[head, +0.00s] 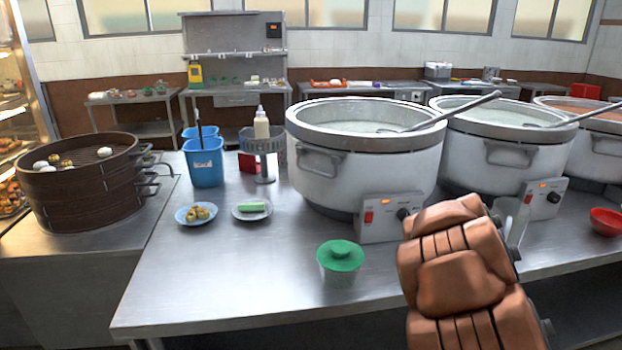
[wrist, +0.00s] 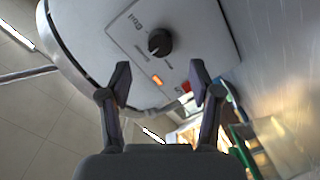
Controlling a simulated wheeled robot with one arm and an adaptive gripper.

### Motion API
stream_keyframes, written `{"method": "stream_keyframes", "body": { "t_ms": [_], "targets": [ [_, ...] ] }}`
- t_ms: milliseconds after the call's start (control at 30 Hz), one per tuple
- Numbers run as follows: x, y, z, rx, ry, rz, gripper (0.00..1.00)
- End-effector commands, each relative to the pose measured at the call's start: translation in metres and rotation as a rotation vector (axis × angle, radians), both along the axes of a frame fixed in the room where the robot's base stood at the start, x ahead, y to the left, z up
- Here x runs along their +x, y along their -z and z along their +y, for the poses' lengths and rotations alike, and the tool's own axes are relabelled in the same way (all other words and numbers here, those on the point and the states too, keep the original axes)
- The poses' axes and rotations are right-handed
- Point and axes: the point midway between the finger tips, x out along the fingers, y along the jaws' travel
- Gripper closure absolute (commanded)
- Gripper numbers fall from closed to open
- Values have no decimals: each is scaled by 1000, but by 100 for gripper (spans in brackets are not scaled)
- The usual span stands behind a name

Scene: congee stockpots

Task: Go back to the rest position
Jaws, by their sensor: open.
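My gripper (wrist: 161,82) is open and empty in the wrist view, its two fingers apart in front of a stockpot's control box with a black knob (wrist: 160,42) and a lit orange lamp (wrist: 157,80). The left stockpot (head: 350,165) and the middle stockpot (head: 500,155) are white, open and full of pale congee, each with a ladle. Contact between fingers and box cannot be told.
A red bowl (head: 606,221) is at the right. Two small plates, a blue bucket (head: 205,162) and a steamer (head: 85,190) are at the left. The front left counter is clear.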

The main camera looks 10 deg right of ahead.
Motion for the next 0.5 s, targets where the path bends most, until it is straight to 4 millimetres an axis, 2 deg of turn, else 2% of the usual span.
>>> {"method": "stream_keyframes", "body": {
  "t_ms": [167, 500],
  "targets": [
    [0, 0, 0, 0, 0, 0, 37],
    [-7, -24, -6, 57, 159, 122, 37]
  ]
}}
